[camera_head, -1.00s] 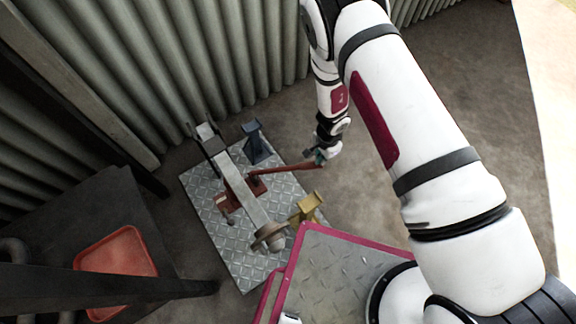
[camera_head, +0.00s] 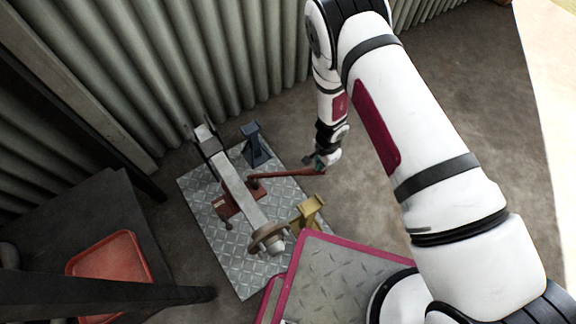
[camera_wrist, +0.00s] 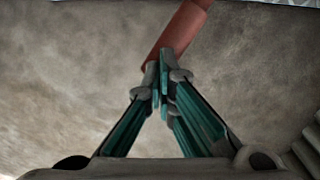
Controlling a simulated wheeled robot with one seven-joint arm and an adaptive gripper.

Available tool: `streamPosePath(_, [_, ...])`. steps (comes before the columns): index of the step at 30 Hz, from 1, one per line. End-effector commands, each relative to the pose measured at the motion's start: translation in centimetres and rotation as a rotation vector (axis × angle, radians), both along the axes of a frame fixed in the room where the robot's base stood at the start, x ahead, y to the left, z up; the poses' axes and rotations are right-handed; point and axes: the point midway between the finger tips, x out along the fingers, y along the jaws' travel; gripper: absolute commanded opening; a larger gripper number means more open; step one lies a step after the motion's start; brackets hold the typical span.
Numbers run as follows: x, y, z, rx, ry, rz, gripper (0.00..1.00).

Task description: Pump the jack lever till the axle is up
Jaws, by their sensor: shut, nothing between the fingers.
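The red jack (camera_head: 225,209) sits on a tread-plate mat under the grey axle beam (camera_head: 237,189). A round hub (camera_head: 268,238) is at the axle's near end. The red jack lever (camera_head: 285,175) reaches right from the jack, past the mat's edge. My gripper (camera_head: 317,163) is at the lever's free end, just above it in the picture. In the wrist view my gripper (camera_wrist: 163,76) has its fingertips together and empty. The lever (camera_wrist: 181,33) runs just beyond the tips there; whether they touch it I cannot tell. The height of the axle is hard to judge.
A blue stand (camera_head: 253,146) is behind the axle and a yellow stand (camera_head: 308,213) is to its right. A red tray (camera_head: 112,262) lies on a dark bench (camera_head: 75,215) at left. Corrugated wall (camera_head: 200,60) stands behind. Floor right of the mat is clear.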

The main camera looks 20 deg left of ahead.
Motion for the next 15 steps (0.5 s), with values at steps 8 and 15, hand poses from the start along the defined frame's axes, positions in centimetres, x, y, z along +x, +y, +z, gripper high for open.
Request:
streamPosePath(8, [0.1, -0.1, 3.5, -0.002, -0.002, -0.001, 0.0])
streamPosePath(15, [0.1, -0.1, 6.1, -0.003, -0.002, -0.002, 0.0])
